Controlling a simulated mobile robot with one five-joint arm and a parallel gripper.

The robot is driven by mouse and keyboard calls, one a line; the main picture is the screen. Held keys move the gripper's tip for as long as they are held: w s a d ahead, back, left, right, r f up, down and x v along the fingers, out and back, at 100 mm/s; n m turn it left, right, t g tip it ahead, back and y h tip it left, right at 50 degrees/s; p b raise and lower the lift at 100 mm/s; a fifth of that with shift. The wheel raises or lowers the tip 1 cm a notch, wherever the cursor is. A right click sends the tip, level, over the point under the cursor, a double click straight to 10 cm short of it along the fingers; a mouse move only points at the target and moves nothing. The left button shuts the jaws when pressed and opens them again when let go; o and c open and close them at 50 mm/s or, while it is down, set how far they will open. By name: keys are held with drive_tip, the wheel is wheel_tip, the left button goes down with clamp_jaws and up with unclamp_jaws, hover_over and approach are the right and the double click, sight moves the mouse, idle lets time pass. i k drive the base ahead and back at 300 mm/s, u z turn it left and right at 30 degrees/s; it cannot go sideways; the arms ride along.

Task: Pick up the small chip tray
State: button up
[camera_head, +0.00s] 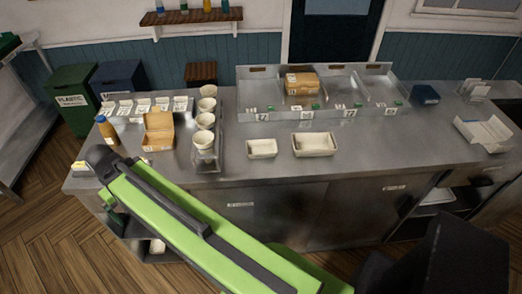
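Two pale, open, rectangular trays stand side by side on the steel counter, near its front edge. The smaller one, the small chip tray (261,149), is on the left and looks empty. The larger chip tray (315,145) is just to its right, with a narrow gap between them. My green arm crosses the lower left of the view, in front of the counter, with its dark joint at the counter's left front corner. I cannot make out gripper fingers, and nothing of mine touches either tray.
Left of the trays are several white cups (204,139), an open brown box (158,131) and a bottle (107,131). Behind is a divided steel rack (260,116) holding a closed box (301,83). An open white box (484,133) is at right. The counter (385,150) is clear right of the trays.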

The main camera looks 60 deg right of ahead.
sight(266, 148)
drive_tip(key=u, duration=0.15)
drive_tip(key=k, duration=1)
drive_tip(key=z, duration=1.85)
drive_tip(key=k, duration=0.1)
drive_tip(key=z, duration=1.7)
drive_tip(key=k, duration=1.45)
drive_tip(key=u, duration=1.2)
drive_tip(key=i, duration=1)
